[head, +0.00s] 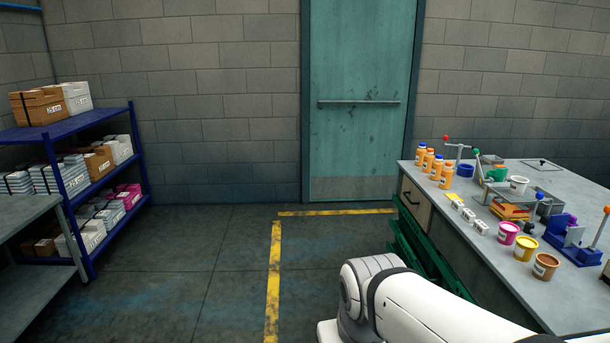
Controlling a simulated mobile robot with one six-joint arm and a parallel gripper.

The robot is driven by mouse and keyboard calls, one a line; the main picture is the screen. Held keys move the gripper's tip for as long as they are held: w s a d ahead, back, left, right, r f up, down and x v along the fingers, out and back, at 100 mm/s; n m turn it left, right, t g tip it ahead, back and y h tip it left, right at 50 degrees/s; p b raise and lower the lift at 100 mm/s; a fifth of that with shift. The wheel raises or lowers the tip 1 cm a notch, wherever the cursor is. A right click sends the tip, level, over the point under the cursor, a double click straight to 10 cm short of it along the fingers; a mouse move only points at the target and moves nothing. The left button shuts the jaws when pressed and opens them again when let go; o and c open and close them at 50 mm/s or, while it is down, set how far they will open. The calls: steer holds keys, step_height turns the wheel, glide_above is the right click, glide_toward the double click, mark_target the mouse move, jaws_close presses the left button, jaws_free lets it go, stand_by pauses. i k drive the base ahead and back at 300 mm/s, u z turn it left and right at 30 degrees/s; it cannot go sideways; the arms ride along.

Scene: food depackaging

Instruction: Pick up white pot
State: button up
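A small white pot (518,187) stands upright on the grey worktable (562,288) at the right, towards the back among other items. Its top looks open, and its lower part is partly hidden by items in front of it. My white arm crosses the bottom right of the head view, in front of the table's near left side. My gripper is outside the picture, so I cannot see what state it is in.
Pink (508,233), yellow (525,248) and brown (545,266) pots line the table's near side. Several orange bottles (437,167) stand at its far left corner. A blue device (572,240) stands right. Open floor lies left of the table, before a blue shelf (78,135).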

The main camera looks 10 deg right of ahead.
mark_target(518, 184)
steer(key=i, duration=2.75)
steer(key=z, duration=3.25)
steer(key=i, duration=1)
steer(key=z, duration=0.05)
